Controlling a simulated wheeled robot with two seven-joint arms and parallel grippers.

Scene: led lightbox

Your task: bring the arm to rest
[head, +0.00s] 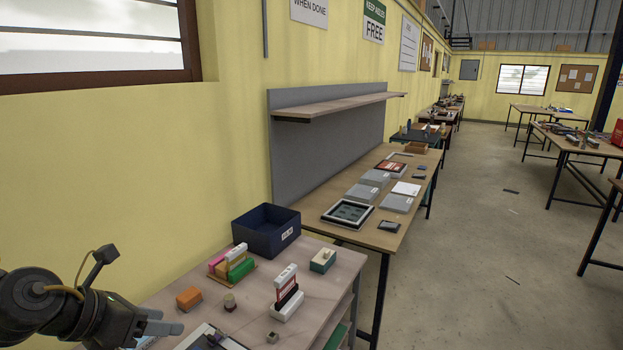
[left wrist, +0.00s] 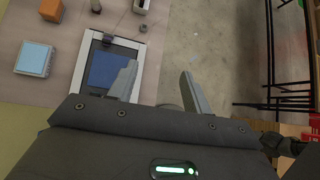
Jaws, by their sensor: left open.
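My left gripper (head: 165,327) is at the lower left of the head view, over the near edge of the light-topped bench (head: 165,285). In the left wrist view its two fingers (left wrist: 158,75) stand apart, with nothing held between them. Below the fingers in that view lies a white-framed panel with a blue face (left wrist: 105,68). The panel's frame is partly cut off at the bottom of the head view (head: 228,341). My right gripper is not in view.
A light blue square (left wrist: 34,59) lies near the panel. Open floor (head: 465,270) is right.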

